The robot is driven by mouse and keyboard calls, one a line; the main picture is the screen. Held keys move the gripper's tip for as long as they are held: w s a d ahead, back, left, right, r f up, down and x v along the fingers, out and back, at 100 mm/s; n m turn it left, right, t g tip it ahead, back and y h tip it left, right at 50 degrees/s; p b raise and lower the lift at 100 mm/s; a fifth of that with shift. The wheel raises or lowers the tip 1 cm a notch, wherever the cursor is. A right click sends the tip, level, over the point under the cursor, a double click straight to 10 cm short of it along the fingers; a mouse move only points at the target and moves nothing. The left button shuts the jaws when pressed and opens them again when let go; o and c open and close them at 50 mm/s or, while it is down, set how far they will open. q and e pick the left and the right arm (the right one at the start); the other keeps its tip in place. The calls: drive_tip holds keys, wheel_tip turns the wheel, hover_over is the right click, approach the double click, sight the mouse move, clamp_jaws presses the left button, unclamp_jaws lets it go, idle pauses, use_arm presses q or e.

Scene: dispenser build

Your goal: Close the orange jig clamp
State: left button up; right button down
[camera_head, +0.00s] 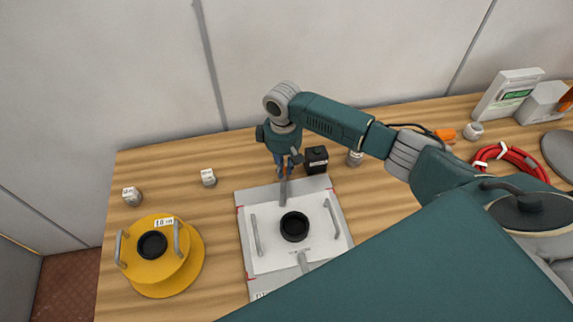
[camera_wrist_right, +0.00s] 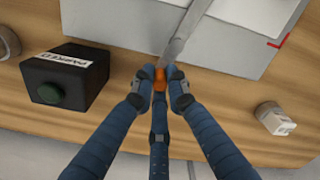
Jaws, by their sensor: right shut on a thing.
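The clamp's grey lever arm (camera_wrist_right: 188,32) runs from my right gripper over the white jig in the right wrist view, and in the head view the lever (camera_head: 283,193) reaches over the jig's back edge. My right gripper (camera_wrist_right: 161,78) is shut on the orange tip (camera_wrist_right: 160,84) of this clamp. The white jig plate (camera_head: 268,257) carries a black round collar (camera_head: 294,226) and two grey handles. My left gripper is not in view.
A black box (camera_head: 316,160) stands close beside the right gripper. A yellow spool (camera_head: 187,278) and small white blocks lie left. A red cable coil (camera_head: 520,157) lies right. My arm hides part of the front table.

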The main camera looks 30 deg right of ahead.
drive_tip(key=shift+w+a+r+n+p, duration=0.15)
drive_tip(key=shift+a+n+p, duration=0.15)
drive_tip(key=shift+n, duration=0.4)
drive_tip(key=shift+w+a+f+n+p, duration=0.15)
drive_tip(key=shift+a+n, duration=0.1)
drive_tip(key=shift+n, duration=0.45)
drive_tip(key=c, duration=1.7)
unclamp_jaws()
drive_tip(key=shift+c, duration=0.2)
drive_tip(key=shift+s, duration=0.1)
wheel_tip(320, 180, up, 12)
